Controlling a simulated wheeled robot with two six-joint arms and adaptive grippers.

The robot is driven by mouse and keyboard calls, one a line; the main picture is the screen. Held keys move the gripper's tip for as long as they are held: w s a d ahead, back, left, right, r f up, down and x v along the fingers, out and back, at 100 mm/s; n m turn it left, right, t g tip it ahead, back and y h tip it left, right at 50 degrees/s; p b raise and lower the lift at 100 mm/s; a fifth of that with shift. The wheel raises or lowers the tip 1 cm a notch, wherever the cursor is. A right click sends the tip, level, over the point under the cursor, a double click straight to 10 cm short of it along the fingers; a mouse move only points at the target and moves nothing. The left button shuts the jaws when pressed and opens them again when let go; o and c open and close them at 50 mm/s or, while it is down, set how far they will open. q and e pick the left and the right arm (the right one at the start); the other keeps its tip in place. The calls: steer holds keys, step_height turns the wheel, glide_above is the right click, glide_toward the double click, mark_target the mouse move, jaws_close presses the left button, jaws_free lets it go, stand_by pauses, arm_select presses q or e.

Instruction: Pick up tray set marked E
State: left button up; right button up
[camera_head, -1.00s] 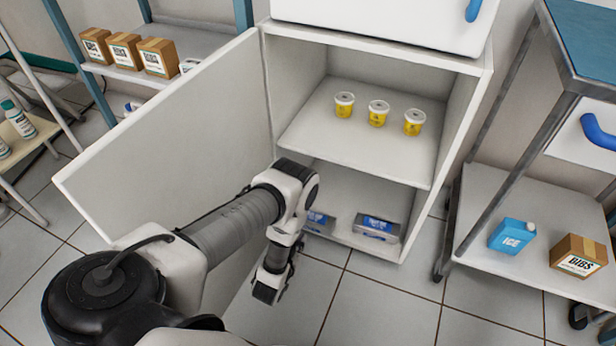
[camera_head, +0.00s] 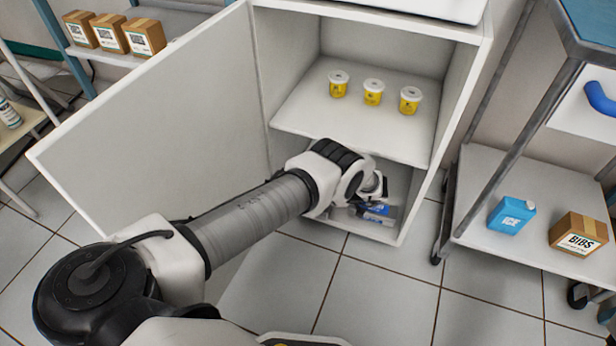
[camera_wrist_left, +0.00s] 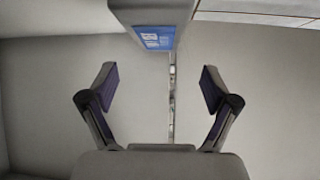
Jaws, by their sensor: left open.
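A grey tray set with a blue label (camera_head: 378,210) lies on the lower shelf of the open white cabinet, partly hidden by my left arm. Its lettering is too small to read. A grey tray set with a blue label also shows at the top of the left wrist view (camera_wrist_left: 156,38); I cannot tell which letter it bears. My left gripper (camera_wrist_left: 159,80) is open and empty, its two fingers spread, with that tray set just beyond them. In the head view my left wrist reaches into the lower compartment. The other tray set there is hidden behind my arm.
The cabinet door (camera_head: 150,130) stands open at left. Three yellow tubs (camera_head: 373,92) stand on the cabinet's upper shelf (camera_head: 320,110), above my wrist. The tiled floor in front is clear.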

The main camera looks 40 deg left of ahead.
arm_select(q)
steer(key=shift+w+d+f+n+h, duration=0.2)
steer(key=shift+w+d+h, duration=0.1)
steer(key=shift+d, duration=0.25)
steer(key=shift+w+d+f+n+h, duration=0.1)
steer(key=shift+w+d+f+h, duration=0.15)
steer(key=shift+d, duration=0.3)
steer(key=shift+f, duration=0.15)
steer(key=b+x, duration=0.2)
steer(key=x, duration=0.5)
steer(key=shift+s+a+b, duration=0.1)
steer(key=shift+b, duration=0.2)
steer(key=c, duration=1.5)
